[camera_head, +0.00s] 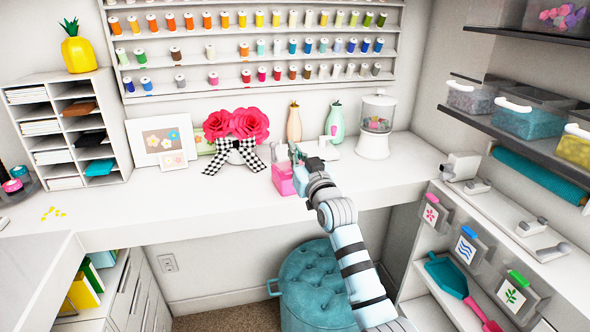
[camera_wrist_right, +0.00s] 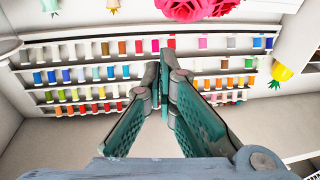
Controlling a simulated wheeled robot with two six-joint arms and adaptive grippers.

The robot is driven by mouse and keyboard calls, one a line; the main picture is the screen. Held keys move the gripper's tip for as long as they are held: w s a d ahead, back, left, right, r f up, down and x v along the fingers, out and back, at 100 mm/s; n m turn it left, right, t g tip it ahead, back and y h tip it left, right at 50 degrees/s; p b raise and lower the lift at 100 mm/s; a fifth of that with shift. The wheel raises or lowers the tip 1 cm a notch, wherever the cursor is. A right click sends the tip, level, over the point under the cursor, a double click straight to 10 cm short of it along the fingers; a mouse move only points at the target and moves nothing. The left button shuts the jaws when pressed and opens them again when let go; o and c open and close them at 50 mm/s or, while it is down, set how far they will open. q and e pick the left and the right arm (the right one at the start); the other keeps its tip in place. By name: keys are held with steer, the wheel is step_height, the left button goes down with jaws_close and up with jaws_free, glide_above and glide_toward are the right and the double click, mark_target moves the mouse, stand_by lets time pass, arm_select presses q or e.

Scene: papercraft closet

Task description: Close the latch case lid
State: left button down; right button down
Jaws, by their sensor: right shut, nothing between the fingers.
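A pink box-like item (camera_head: 283,179) stands on the white desk near its front edge, beside my right gripper. It is the likeliest latch case, but I cannot make out a latch or how its lid stands. My right gripper (camera_head: 296,154) is at the upper right of the pink box and hides part of it; I cannot tell whether they touch. In the right wrist view my right gripper's teal fingers (camera_wrist_right: 165,65) come together at the tips with nothing between them. The pink box does not show there. My left gripper is not in view.
A vase of pink roses (camera_head: 236,150) with a checked bow stands left of the pink box. Bottles (camera_head: 335,121) and a white dispenser (camera_head: 376,128) stand behind and to the right. Thread racks (camera_head: 250,48) line the wall.

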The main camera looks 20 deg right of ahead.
steer(key=shift+f, duration=1.9)
steer(key=f+t+b, duration=0.1)
steer(key=b, duration=0.5)
steer(key=s+f+t+b, duration=0.1)
steer(key=f+b, duration=0.1)
steer(key=b, duration=0.4)
steer(key=shift+f+t, duration=0.15)
steer(key=shift+t, duration=0.25)
